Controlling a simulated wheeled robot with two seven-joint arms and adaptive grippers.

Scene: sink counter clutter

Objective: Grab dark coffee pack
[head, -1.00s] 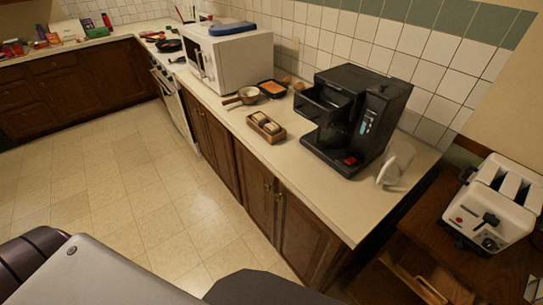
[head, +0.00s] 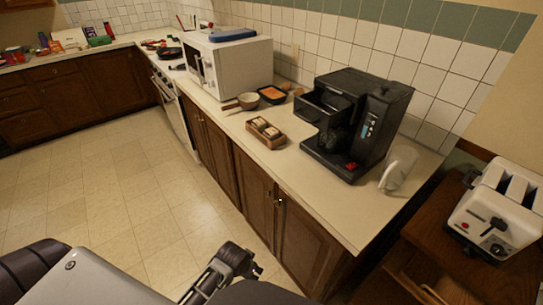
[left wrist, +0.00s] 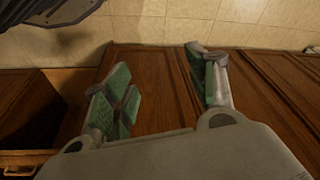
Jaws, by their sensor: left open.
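A small wooden tray (head: 266,139) stands on the counter in the head view and holds small packs (head: 264,126) with light tops. At this size I cannot tell which pack is the dark coffee one. My left gripper (head: 243,260) is low in the head view, in front of the cabinet doors, well apart from the tray. In the left wrist view the left gripper (left wrist: 162,88) is open, its green-padded fingers wide apart with nothing between them. My right gripper is not in view.
A black coffee machine (head: 372,118) stands right of the tray, with a clear glass (head: 398,170) beside it. A bowl (head: 248,101), an orange-filled dish (head: 273,94) and a microwave (head: 233,68) are behind. The counter (head: 315,205) is bare along its front. A toaster (head: 497,207) stands at right.

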